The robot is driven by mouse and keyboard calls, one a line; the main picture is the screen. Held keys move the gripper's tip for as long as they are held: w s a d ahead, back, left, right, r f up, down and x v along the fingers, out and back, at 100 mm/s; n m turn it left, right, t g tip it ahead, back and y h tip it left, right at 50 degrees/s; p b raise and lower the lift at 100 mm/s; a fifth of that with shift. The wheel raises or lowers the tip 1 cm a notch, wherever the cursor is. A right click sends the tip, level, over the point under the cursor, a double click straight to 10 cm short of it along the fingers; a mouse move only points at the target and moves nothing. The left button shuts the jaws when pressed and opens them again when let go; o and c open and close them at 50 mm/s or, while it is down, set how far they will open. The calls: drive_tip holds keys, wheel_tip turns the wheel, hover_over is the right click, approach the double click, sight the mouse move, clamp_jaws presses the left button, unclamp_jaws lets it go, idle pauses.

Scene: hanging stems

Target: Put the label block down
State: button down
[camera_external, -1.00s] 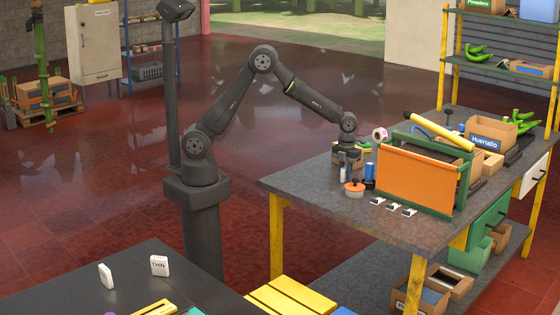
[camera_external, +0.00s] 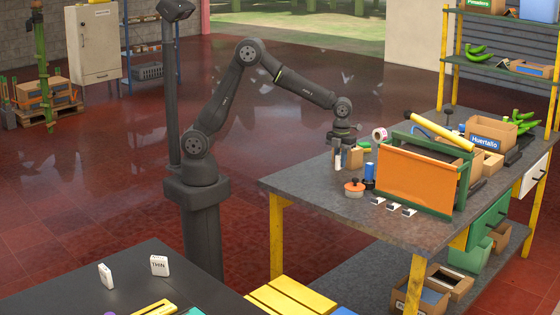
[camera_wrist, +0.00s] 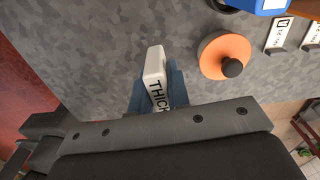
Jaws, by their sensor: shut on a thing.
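A white label block marked "THICK" (camera_wrist: 155,72) sits between the blue-grey fingers of my gripper (camera_wrist: 157,92) in the wrist view. The gripper is shut on it. In the external view my gripper (camera_external: 340,150) is over the left part of the grey worktable (camera_external: 310,185), and the white block (camera_external: 338,161) shows below it. I cannot tell how far the block is from the tabletop. Two other white label blocks stand on the black table at the front left: one shows lettering (camera_external: 159,265), the other (camera_external: 105,276) is seen nearly edge-on.
An orange round object with a black knob (camera_wrist: 224,56) lies right of the block, with a blue object (camera_external: 369,175) beyond it. The table's left side is clear.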

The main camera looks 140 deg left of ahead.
drive_tip(key=w+d+r+m, duration=0.15)
drive_tip(key=w+d, duration=0.25)
drive_tip(key=d, duration=0.5)
drive_tip(key=w+d+r+m, duration=0.1)
drive_tip(key=w+d+m, duration=0.15)
drive_tip(key=d, duration=0.65)
drive_tip(key=w+d+r+m, duration=0.15)
drive_tip(key=w+d, duration=0.25)
drive_tip(key=d, duration=0.6)
drive_tip(key=d+m, duration=0.4)
drive_tip(key=d, duration=2.1)
drive_tip(key=s+d+m, duration=0.3)
drive_tip(key=s+d, duration=0.3)
drive_tip(key=d, duration=0.6)
drive_tip(key=s+d+m, duration=0.2)
drive_tip(key=s+d, duration=0.4)
drive_tip(key=d, duration=0.7)
drive_tip(key=s+d+m, duration=0.5)
drive_tip(key=s+d, duration=1)
drive_tip(key=s, duration=0.3)
hover_over(121, 267)
wheel_tip(121, 267, down, 7)
drive_tip(key=shift+s+r, duration=0.1)
drive_tip(key=shift+r, duration=0.05)
drive_tip(key=shift+f, duration=2)
